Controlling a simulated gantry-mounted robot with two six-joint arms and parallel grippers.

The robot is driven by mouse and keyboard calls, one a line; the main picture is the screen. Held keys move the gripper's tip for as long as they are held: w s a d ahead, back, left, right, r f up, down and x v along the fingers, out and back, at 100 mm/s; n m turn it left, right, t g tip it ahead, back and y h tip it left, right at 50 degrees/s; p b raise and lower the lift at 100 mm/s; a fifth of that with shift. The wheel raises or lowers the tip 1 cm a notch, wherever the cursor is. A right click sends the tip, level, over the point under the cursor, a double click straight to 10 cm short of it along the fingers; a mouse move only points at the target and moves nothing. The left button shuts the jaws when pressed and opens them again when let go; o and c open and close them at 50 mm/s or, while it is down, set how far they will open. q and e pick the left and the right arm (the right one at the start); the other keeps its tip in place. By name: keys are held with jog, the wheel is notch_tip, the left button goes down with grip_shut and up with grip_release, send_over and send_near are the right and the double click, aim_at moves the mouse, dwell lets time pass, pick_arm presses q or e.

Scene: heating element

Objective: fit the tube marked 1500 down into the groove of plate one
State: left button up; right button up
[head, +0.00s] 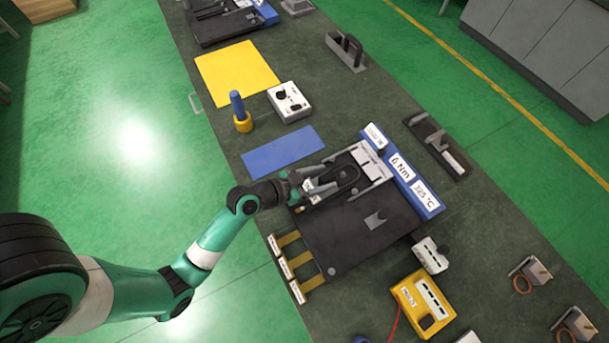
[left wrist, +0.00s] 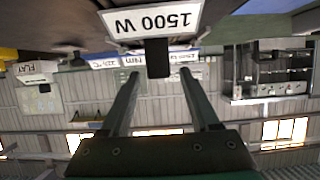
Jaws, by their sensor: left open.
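The tube marked 1500 is a dark bent loop (head: 346,174) at the upper part of the dark plate (head: 350,242) in the head view. Its white label (left wrist: 152,22) reads "1500 W" upside down in the left wrist view. My left gripper (head: 303,186) is at the left end of the tube. In the left wrist view its two fingers (left wrist: 160,76) are open, with a dark tab (left wrist: 157,58) below the label between their tips. I cannot see a groove, nor tell whether the tube is seated. My right gripper is not in view.
A blue block (head: 429,204) labelled 6 Nm and 325 °C borders the plate on the right. Labelled brass-coloured strips (head: 293,262) lie at its lower left. A yellow box (head: 409,290) stands below right. A blue mat (head: 284,151) lies clear at upper left.

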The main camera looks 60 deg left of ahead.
pick_arm(q)
jog(key=v, duration=1)
jog(key=shift+p, duration=0.35)
jog(key=shift+r, duration=0.1)
jog(key=w+d+r+m+t, duration=0.1)
jog(key=w+r+t, duration=0.2)
jog(key=w+r, duration=0.8)
jog(key=w+d+r+m+t, duration=0.1)
jog(key=w+d+r+t, duration=0.2)
jog(key=r, duration=1.6)
jog(key=s+d+r+t, duration=0.2)
jog(key=r, duration=0.7)
jog(key=s+d+r+n+t, duration=0.1)
jog(key=s+d+r+t, duration=0.1)
jog(key=r, duration=0.7)
jog(key=s+d+r+t+h, duration=0.1)
jog(key=s+d+r+t, duration=0.1)
jog(key=r, duration=0.7)
jog(key=shift+s+n+t, duration=0.4)
jog(key=shift+s+t, duration=0.25)
jog(key=shift+t, duration=0.35)
